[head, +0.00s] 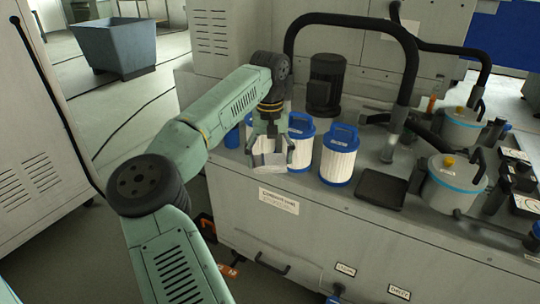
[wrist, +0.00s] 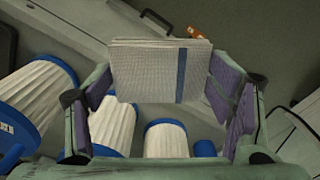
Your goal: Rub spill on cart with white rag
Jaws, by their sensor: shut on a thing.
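My gripper (head: 268,150) is shut on the white rag (head: 269,162), a folded cloth, just in front of the blue-capped filters. In the wrist view the rag (wrist: 145,72) shows a woven face with a blue stripe near its right end, between the two purple-grey finger pads. The rag appears to be held above the front edge of the grey cabinet top (head: 305,197). I cannot tell which body the task calls the cart. I see no clear spill in either view; part of the surface is hidden behind the rag and gripper.
White pleated filters with blue handles (head: 339,158) stand right beside and behind my gripper. A dark pad (head: 381,189), a black motor (head: 325,84), bent black hoses (head: 410,70) and lidded canisters (head: 452,182) crowd the top. A grey-blue bin (head: 115,47) stands on the floor at the back left.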

